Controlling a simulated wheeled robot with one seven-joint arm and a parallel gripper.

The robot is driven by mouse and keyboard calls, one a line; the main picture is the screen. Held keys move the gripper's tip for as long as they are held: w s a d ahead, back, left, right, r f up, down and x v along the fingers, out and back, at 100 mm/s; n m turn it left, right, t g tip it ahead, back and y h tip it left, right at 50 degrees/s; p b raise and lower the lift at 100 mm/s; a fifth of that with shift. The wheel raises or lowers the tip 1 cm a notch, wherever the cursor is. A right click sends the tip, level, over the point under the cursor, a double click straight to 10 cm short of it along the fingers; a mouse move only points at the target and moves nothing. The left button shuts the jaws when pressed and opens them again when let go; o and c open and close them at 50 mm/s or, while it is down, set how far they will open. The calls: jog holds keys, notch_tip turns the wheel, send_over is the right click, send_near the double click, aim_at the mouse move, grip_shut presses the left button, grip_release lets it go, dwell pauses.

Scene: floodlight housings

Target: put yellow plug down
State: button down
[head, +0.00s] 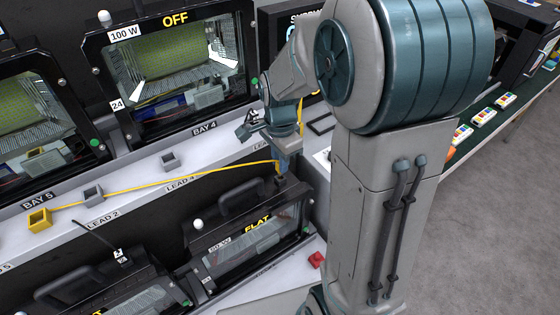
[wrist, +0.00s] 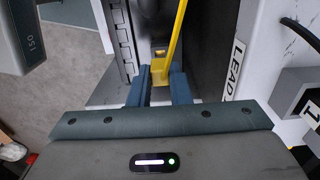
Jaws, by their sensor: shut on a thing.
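My gripper (head: 284,165) is shut on the yellow plug (wrist: 158,72), which sits between the two blue fingers in the wrist view (wrist: 160,88). In the head view the plug (head: 278,166) is mostly hidden by the fingers. A yellow lead (head: 170,181) runs from it, left along the grey ledge (head: 215,146), to a yellow block (head: 39,219). The gripper is at the ledge's front side, above the right end of the floodlight housing marked FLAT (head: 250,243). Whether the plug touches anything below cannot be told.
Grey blocks (head: 93,193) (head: 168,160) sit on the ledge. A red piece (head: 316,260) lies on the lower shelf. In the wrist view the LEAD label (wrist: 235,68) is close at the right.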

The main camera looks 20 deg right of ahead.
jog(key=shift+f, duration=0.7)
jog(key=shift+f+b, duration=0.5)
jog(key=shift+f, duration=0.1)
jog(key=c, duration=1.3)
grip_release()
jog(key=shift+c, duration=0.2)
